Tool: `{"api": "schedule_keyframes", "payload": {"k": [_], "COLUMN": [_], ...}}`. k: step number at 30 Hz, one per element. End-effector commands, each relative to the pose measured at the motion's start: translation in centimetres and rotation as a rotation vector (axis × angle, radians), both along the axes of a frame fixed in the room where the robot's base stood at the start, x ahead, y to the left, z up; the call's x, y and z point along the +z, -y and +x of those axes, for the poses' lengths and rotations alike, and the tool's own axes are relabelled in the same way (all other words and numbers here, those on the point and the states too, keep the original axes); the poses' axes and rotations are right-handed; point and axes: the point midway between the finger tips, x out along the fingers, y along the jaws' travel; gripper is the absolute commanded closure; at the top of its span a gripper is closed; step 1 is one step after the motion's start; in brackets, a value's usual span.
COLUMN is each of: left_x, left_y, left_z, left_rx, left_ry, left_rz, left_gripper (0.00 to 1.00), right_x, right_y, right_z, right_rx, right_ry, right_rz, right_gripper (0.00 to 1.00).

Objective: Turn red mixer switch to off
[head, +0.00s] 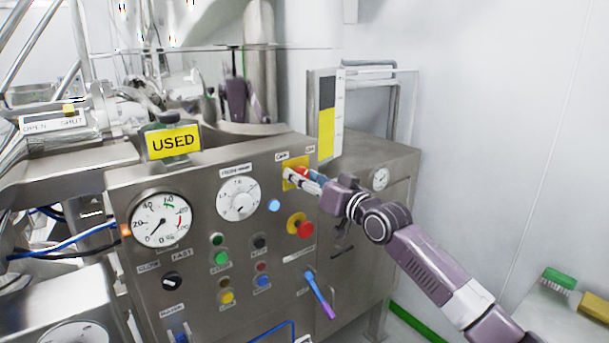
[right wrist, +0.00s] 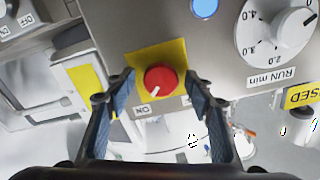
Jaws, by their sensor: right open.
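The red mixer switch (right wrist: 161,80) is a round knob on a yellow plate (right wrist: 178,56), with ON and OFF labels beside it. Its pale pointer line slants toward the ON label (right wrist: 145,110) in the right wrist view. In the head view the switch (head: 302,172) is at the upper right of the steel panel, partly hidden by my right gripper (head: 301,179). My right gripper, also in the right wrist view (right wrist: 160,84), is open, with one finger on each side of the knob and visible gaps. My left gripper is not in view.
A red button on yellow (head: 301,227) sits just below the switch. A white RUN min dial (head: 238,199), a blue light (head: 274,206) and a pressure gauge (head: 161,219) are to the left. A blue-purple lever (head: 319,295) sticks out lower down. A yellow USED sign (head: 174,142) stands on top.

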Motion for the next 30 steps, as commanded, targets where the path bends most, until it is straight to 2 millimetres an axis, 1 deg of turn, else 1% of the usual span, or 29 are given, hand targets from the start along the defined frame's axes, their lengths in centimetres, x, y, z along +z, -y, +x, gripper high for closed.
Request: {"api": "schedule_keyframes", "payload": {"k": [8, 11, 20, 26, 30], "left_x": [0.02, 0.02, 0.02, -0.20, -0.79], "left_y": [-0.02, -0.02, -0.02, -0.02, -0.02], "left_z": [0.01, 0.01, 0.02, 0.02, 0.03], "left_rx": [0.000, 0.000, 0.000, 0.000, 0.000], "left_ry": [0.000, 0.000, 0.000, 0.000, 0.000], "left_rz": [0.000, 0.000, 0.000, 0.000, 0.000], "left_gripper": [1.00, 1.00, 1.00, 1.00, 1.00], "right_x": [0.02, 0.02, 0.00, -0.07, -0.16], "right_y": [-0.09, -0.08, -0.06, -0.04, -0.02], "right_z": [0.08, 0.08, 0.08, 0.08, 0.08], "right_rx": [0.000, 0.000, 0.000, 0.000, 0.000], "right_ry": [0.000, 0.000, 0.000, 0.006, 0.031], "right_rz": [0.000, 0.000, 0.000, -0.009, -0.042], "right_gripper": [0.51, 0.60, 0.93, 0.93, 0.93]}}
